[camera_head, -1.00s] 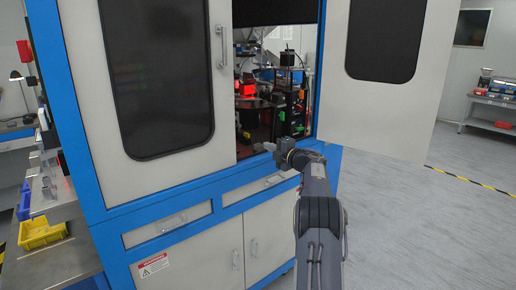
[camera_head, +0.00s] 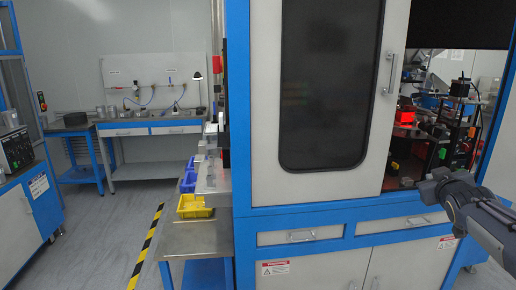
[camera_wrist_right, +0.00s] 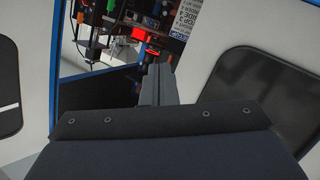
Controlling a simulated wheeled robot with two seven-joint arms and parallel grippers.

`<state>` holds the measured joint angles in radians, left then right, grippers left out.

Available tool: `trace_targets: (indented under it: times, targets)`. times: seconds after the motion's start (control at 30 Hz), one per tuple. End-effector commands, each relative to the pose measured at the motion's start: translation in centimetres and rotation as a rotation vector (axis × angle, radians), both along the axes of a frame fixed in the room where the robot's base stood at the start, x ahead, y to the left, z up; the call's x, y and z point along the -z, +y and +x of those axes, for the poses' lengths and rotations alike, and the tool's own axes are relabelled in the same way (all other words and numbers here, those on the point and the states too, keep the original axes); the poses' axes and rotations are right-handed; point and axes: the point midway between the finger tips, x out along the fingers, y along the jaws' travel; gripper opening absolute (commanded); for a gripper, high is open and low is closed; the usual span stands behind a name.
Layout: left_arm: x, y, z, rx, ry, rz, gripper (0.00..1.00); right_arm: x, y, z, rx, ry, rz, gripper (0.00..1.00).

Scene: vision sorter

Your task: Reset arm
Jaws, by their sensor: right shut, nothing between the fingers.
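My right arm comes in from the right in the head view. Its gripper (camera_head: 408,182) is small and dark there, in front of the sorter cabinet's open bay. In the right wrist view the right gripper (camera_wrist_right: 158,68) is shut, with its grey fingers together and nothing between them. The fingers point toward the cabinet's opening, where a red-lit part (camera_wrist_right: 147,38) shows. The sorter cabinet (camera_head: 240,120) is white with a blue frame. Its left door (camera_head: 390,60) is shut and the bay beside it is open. My left gripper is not in view.
A side shelf with a yellow bin (camera_head: 194,207) and a blue bin (camera_head: 188,181) stands left of the cabinet. A workbench (camera_head: 150,127) is at the back. Floor with a yellow-black stripe (camera_head: 147,250) is clear at the left. A blue-white cabinet (camera_head: 28,210) stands far left.

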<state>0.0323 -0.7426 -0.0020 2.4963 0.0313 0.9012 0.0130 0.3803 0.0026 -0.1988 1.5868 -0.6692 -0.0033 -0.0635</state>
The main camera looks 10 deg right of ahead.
Motion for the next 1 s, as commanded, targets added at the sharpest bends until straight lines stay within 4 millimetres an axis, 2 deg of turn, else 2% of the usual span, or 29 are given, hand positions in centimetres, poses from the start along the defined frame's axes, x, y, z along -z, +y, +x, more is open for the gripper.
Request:
trace_targets:
  times: [0.03, 0.2, 0.27, 0.3, 0.4, 0.5, 0.6, 0.7, 0.8, 1.0]
  targets:
    - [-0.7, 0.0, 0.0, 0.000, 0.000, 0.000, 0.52, 0.6, 3.8, -1.8, -0.018, 0.021, 0.126, 0.00]
    - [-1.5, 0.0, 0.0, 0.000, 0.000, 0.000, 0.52, 5.4, 14.6, -7.3, -0.090, 0.164, 0.461, 0.00]
    - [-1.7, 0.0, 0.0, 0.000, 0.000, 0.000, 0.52, 7.0, 18.3, -9.5, -0.123, 0.225, 0.557, 0.00]
    - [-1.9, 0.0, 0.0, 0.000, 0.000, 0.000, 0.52, 8.1, 20.8, -11.1, -0.146, 0.268, 0.615, 0.00]
    - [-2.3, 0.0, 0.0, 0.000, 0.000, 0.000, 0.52, 10.8, 26.5, -15.2, -0.205, 0.384, 0.742, 0.00]
    - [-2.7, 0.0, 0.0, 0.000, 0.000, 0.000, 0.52, 13.3, 31.1, -19.3, -0.257, 0.495, 0.840, 0.00]
    - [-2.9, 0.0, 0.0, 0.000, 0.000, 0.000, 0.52, 15.2, 34.4, -22.6, -0.296, 0.590, 0.908, 0.00]
    - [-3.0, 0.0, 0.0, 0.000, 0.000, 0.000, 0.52, 16.4, 36.4, -24.8, -0.321, 0.652, 0.946, 0.00]
    - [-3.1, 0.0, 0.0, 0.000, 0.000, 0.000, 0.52, 17.0, 37.3, -25.9, -0.330, 0.684, 0.964, 0.00]
    - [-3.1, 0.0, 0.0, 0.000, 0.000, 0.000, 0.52, 17.1, 37.4, -25.9, -0.331, 0.685, 0.964, 0.00]
